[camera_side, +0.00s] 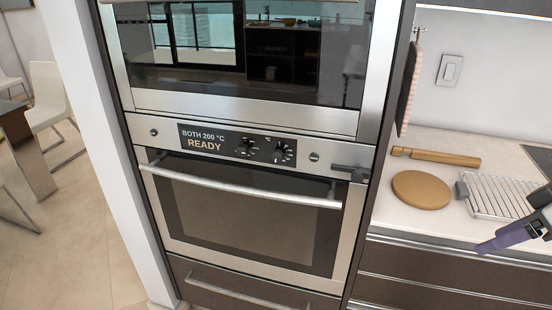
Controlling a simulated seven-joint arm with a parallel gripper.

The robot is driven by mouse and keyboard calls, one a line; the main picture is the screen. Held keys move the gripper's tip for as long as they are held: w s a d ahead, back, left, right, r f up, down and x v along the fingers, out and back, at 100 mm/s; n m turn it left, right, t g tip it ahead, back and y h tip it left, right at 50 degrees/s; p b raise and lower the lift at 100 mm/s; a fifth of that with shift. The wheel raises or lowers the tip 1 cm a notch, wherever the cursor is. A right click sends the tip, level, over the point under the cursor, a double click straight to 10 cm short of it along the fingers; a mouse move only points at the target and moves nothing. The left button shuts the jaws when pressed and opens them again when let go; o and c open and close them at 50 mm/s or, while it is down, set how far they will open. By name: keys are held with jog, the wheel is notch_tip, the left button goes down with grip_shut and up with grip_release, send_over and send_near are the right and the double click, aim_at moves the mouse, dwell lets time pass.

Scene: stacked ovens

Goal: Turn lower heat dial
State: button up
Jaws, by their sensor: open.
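The oven's control panel (236,146) has a dark display reading "BOTH 200 °C" and "READY". Two black dials sit right of that text: a left dial (244,149) and a right dial (280,153). Their small markings are too fine to read, so I cannot tell which is the lower heat dial. My gripper (498,242) is at the right edge, partly cut off, with a purple-blue part pointing left over the counter's front edge. It is open, well to the right of the dials, and nothing shows held in it.
The lower oven door (250,215) is shut, with a long bar handle (235,186). A dark lever-like part (350,172) juts out at the panel's right end. The counter holds a rolling pin (437,156), a round board (421,190) and a wire rack (497,196).

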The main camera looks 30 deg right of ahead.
dwell(0.4)
jog(key=w+d+r+m+g+h, duration=0.1)
jog(key=w+r+m+g+h, duration=0.2)
jog(key=w, duration=0.9)
jog(key=m+t+h, duration=0.6)
jog(key=t+h, duration=0.4)
send_near(276, 158)
jog(key=x, duration=0.9)
grip_shut()
